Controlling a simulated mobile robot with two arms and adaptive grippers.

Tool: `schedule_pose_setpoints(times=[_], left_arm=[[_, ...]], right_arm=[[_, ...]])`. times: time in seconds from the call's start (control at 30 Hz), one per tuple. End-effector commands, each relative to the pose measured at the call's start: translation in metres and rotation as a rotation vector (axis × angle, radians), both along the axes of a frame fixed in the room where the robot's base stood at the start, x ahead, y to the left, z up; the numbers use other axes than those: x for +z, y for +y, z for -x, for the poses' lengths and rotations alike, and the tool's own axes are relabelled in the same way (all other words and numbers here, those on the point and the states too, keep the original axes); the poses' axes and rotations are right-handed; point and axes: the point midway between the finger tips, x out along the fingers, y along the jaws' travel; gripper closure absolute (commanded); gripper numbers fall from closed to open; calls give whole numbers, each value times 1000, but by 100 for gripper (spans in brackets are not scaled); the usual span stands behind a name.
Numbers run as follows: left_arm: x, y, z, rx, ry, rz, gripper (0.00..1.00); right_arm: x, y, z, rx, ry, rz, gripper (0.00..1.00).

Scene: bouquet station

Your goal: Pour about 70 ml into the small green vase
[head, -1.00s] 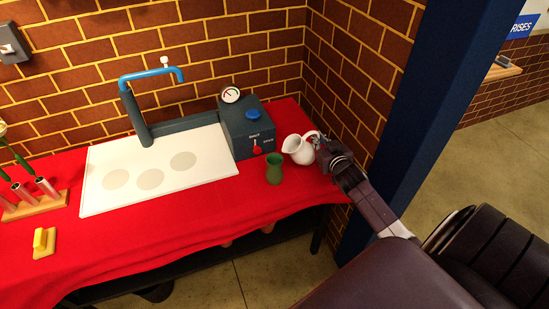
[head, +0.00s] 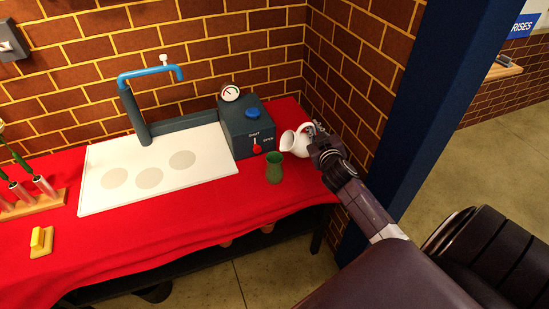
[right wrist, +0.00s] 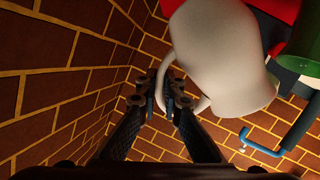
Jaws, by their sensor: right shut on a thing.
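The small green vase (head: 275,168) stands upright on the red cloth in front of the grey box. A white pitcher (head: 294,142) is just behind and right of it, tilted with its mouth to the left toward the vase. My right gripper (head: 318,134) is shut on the pitcher's handle. In the right wrist view the gripper (right wrist: 162,98) is at the handle of the pitcher (right wrist: 222,60), and part of the green vase (right wrist: 302,50) shows at the upper right. No liquid stream is visible. The inside of the vase is too small to tell. My left gripper is out of view.
The grey box (head: 238,138) with a gauge, blue knob and red lever stands behind the vase. A white board (head: 150,195) lies under a blue tap (head: 150,74). A yellow block (head: 41,241) and a wooden rack (head: 30,206) are at the left. A brick wall is close on the right.

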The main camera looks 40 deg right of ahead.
Motion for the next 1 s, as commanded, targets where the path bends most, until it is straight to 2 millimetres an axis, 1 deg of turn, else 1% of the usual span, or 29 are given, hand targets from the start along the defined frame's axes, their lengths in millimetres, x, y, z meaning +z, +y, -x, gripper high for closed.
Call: schedule_pose_setpoints(times=[0.03, 1.0], left_arm=[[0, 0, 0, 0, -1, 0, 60], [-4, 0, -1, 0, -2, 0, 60]], right_arm=[[3, 0, -1, 1, -3, 8, 100], [14, 7, -2, 2, 21, 105, 100]])
